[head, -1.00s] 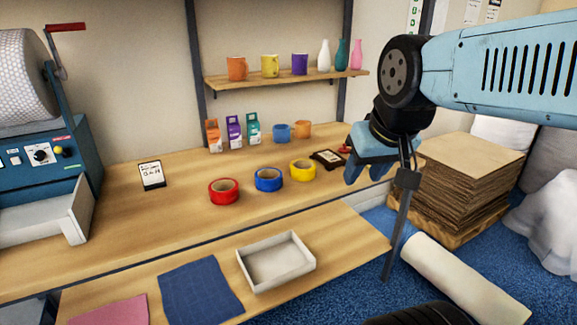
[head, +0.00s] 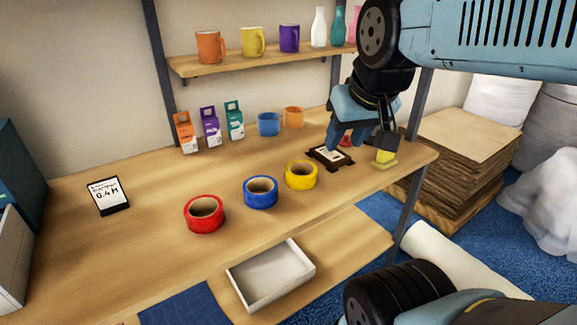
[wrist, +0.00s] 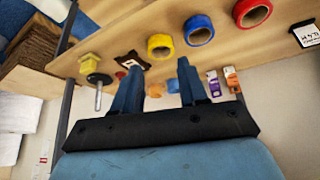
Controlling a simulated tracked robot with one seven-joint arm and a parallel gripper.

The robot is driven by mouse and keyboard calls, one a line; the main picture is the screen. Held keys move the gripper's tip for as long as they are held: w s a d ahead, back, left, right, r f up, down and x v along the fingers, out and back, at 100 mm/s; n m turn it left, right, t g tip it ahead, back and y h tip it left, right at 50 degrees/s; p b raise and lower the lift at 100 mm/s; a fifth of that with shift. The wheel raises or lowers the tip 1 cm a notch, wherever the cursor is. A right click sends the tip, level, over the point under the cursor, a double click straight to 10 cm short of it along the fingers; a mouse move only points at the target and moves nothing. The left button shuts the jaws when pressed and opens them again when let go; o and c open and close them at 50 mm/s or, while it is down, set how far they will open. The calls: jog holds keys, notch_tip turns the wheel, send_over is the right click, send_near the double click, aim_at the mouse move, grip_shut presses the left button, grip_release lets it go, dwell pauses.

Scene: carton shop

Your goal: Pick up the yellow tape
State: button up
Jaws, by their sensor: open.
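The yellow tape (head: 301,176) is a roll lying flat on the bench, right of the blue tape (head: 260,192) and the red tape (head: 204,214). In the wrist view the yellow tape (wrist: 160,47) lies beyond my fingertips, toward the top of the picture. My gripper (head: 343,138) is open and empty, above the bench to the right of and behind the yellow tape. In the wrist view its two fingers (wrist: 158,80) stand apart with nothing between them at the tips.
A dark framed stand (head: 330,157) lies under my gripper, with a yellow block (head: 386,158) to its right. Cartons (head: 210,127) and a blue mug (head: 268,124) stand behind. A white tray (head: 271,275) is on the lower shelf. The bench left of the red tape is mostly clear.

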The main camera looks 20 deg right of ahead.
jog(key=shift+d, duration=0.15)
jog(key=shift+o, duration=0.5)
jog(key=shift+w, duration=0.1)
jog(key=n+g, duration=0.1)
jog(key=g, duration=0.3)
send_over(289, 171)
jog(key=f, duration=2.1)
jog(key=shift+s+a+f, duration=0.3)
jog(key=shift+a, duration=0.1)
jog(key=f, duration=0.4)
jog(key=shift+w+d, duration=0.15)
jog(key=shift+d, duration=0.25)
jog(key=shift+w+f, duration=0.1)
jog(key=shift+f, duration=0.65)
